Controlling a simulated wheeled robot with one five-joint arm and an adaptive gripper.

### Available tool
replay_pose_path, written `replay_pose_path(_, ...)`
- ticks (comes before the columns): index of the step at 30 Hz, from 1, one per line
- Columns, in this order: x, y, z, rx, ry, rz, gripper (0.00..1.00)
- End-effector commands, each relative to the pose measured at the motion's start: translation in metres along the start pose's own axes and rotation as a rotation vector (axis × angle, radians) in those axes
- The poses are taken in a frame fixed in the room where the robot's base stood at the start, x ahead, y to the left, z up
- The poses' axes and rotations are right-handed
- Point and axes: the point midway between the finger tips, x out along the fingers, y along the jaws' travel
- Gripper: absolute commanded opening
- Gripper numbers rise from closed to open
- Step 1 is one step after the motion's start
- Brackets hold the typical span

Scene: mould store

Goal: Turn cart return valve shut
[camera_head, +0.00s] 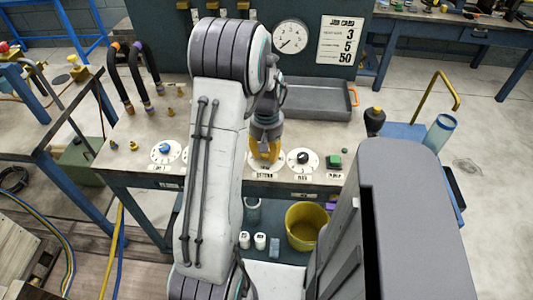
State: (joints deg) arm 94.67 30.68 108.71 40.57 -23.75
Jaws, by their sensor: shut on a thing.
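The cart (140,178) has a pale top with a row of round white dials along its front edge. My arm reaches down over it, and my gripper (264,158) is at the dial above a small label that seems to read "RETURN". It is shut on the return valve (262,170), and yellow shows around the fingers. The fingers and arm hide most of this valve, so its angle cannot be told. A dial with a black knob (302,158) is just right of the gripper. A blue-knobbed dial (165,151) is farther left.
A green button (333,160) is at the right. A grey tray (310,99) and a gauge (290,37) stand behind. Black hoses (121,76) rise at the back left. A yellow bucket (302,228) sits below. A blue cart (404,132) stands at right.

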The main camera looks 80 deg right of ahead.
Motion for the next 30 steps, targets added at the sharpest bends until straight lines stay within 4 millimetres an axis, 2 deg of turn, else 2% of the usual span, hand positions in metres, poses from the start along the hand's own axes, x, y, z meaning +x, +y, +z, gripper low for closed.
replay_pose_path(12, 0.0021, -0.0006, 0.0013, -0.192, -0.005, -0.003, 0.00)
replay_pose_path(30, 0.0018, -0.0008, 0.0016, -0.225, -0.005, -0.003, 0.00)
